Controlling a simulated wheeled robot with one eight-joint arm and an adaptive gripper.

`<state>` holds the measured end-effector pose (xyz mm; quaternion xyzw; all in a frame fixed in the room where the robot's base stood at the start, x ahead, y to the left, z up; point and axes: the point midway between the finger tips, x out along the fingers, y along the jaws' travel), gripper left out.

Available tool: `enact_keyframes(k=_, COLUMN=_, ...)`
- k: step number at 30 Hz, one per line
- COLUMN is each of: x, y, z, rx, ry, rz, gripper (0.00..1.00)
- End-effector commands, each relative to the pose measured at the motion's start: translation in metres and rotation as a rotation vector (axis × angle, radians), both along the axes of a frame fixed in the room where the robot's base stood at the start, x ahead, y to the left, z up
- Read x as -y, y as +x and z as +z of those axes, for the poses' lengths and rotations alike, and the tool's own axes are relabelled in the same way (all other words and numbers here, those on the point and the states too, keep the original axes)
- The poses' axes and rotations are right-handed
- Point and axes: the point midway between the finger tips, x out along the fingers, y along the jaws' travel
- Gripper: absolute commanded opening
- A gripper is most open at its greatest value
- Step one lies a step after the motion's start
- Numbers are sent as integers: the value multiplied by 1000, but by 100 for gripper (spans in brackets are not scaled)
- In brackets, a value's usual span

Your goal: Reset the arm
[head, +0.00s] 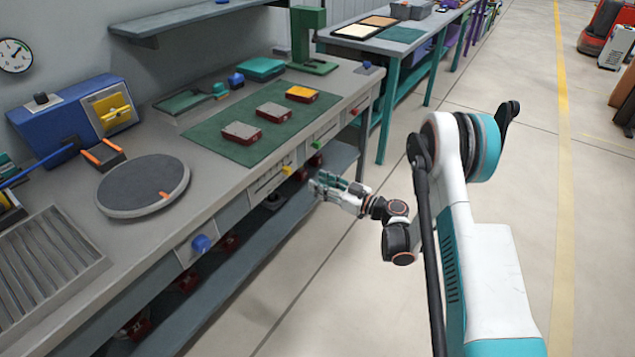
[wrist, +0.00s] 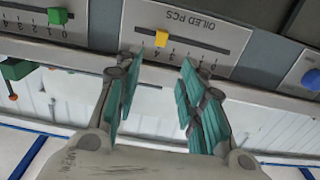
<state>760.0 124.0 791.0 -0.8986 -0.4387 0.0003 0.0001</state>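My arm (head: 465,215) reaches from the lower right toward the workbench in the head view. My gripper (head: 322,186) is off the bench's front edge, in front of the slider panel (head: 268,182). In the wrist view my gripper (wrist: 160,90) has its two teal-padded fingers apart with nothing between them. Beyond the fingers is a yellow slider knob (wrist: 161,43) on a scale marked "OILED PCS". The fingertips appear apart from the yellow knob.
The workbench (head: 225,190) holds a green mat (head: 225,142) with several blocks, a round turntable (head: 143,186), a blue box (head: 75,115) and a slatted tray (head: 45,265). A lower shelf (head: 230,270) runs beneath.

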Motion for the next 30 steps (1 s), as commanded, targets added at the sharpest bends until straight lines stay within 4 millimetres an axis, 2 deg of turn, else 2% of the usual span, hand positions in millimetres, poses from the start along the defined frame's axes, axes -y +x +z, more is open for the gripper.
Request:
enact_keyframes(k=10, x=0, y=0, z=0, rx=0, ry=0, rz=0, gripper=37)
enact_keyframes(k=14, x=-1, y=1, z=9, rx=-19, ry=-8, rz=0, gripper=37)
enact_keyframes(k=17, x=-3, y=2, z=26, rx=-61, ry=-27, rz=0, gripper=37)
enact_keyframes(k=22, x=-6, y=-1, z=66, rx=-170, ry=-74, rz=-10, gripper=37)
enact_keyframes(k=30, x=-5, y=-25, z=126, rx=-342, ry=-151, rz=-55, gripper=37)
